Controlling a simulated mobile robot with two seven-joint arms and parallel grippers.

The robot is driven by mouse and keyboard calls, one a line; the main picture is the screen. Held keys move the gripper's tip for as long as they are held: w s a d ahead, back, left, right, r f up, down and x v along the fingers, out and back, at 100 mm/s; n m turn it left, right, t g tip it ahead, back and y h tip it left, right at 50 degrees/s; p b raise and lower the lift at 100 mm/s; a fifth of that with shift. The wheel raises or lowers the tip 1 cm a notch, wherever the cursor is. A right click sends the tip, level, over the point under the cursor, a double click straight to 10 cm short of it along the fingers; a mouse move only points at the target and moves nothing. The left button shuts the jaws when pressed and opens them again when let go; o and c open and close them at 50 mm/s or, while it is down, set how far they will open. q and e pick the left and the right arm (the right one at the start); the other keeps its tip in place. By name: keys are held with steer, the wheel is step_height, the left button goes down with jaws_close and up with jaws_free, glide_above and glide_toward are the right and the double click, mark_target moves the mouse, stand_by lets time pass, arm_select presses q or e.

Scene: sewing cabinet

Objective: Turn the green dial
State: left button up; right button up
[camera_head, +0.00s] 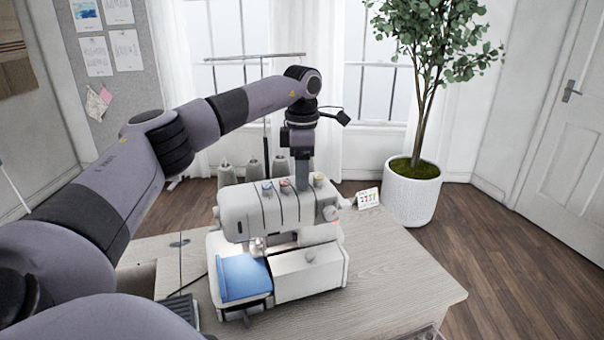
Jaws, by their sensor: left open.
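A white sewing machine (240,212) stands on the table, with a row of small dials along its top edge. I make out a blue dial (267,185), a reddish dial (285,184) and a yellow-orange dial (319,179). No green dial shows; my left gripper covers the spot between the reddish and the yellow-orange dials. My left gripper (302,185) points straight down there, its tips at the top of the machine. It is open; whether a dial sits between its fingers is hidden. My right gripper is not in view.
Thread cones (253,168) and a thin thread stand rise behind the machine. A small card (367,198) stands at the table's back right. The wooden table (405,275) is clear to the right of the machine. A potted plant (411,195) stands beyond it on the floor.

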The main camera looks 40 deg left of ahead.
arm_select(q)
steer(key=shift+f, duration=0.6)
jaws_close()
steer(key=shift+r+n, duration=0.1)
steer(key=shift+n, duration=2.8)
jaws_free()
